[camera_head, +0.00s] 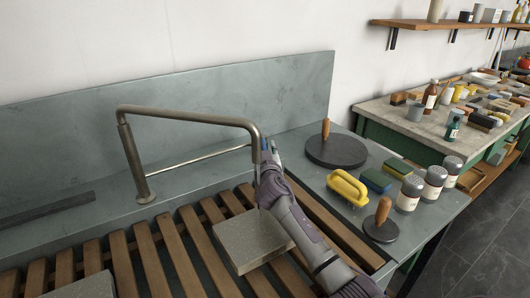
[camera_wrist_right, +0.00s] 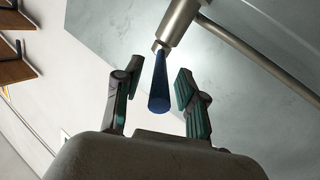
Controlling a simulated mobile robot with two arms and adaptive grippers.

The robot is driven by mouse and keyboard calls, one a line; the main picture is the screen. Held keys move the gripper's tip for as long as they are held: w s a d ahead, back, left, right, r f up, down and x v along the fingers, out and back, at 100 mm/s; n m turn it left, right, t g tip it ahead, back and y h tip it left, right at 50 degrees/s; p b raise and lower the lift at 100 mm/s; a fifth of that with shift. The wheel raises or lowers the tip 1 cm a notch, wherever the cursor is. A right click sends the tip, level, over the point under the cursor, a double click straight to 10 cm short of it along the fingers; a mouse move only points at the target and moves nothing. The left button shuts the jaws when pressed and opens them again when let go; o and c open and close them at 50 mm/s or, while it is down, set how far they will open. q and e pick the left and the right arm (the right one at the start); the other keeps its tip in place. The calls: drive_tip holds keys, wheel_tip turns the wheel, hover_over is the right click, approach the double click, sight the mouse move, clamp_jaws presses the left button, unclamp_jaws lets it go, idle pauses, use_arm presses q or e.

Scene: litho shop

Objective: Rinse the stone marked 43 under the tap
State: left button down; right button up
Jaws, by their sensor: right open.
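The tap (camera_head: 190,115) is a brass-coloured pipe whose long arm reaches right over the wooden slats. A grey square stone (camera_head: 248,240) lies flat on the slats, below and left of my right gripper (camera_head: 268,150). A second grey stone (camera_head: 88,287) is cut off at the lower left edge. I can read no number on either. My right gripper is open at the spout's end. In the right wrist view its fingers stand either side of a dark blue tapered piece (camera_wrist_right: 160,88) below the spout (camera_wrist_right: 178,22), apparently without touching it. My left gripper is out of view.
The ledge right of the slats holds a dark round disc with a wooden handle (camera_head: 336,150), a yellow-handled brush (camera_head: 347,187), sponges (camera_head: 376,181), shaker jars (camera_head: 410,192) and a smaller handled disc (camera_head: 381,221). A cluttered bench (camera_head: 375,113) stands behind right.

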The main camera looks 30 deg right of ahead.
clamp_jaws()
idle(0.3)
drive_tip(key=d+n+y+p, duration=0.1)
drive_tip(key=n+y+p, duration=0.1)
drive_tip(key=d+n+t+y+p, duration=0.1)
drive_tip(key=y+p, duration=0.1)
drive_tip(key=y, duration=0.1)
drive_tip(key=s+d+n+y+p, duration=0.1)
drive_tip(key=d+n+y+p, duration=0.1)
drive_tip(key=y, duration=0.1)
drive_tip(key=shift+n+t+p, duration=0.3)
drive_tip(key=shift+t+p, duration=0.1)
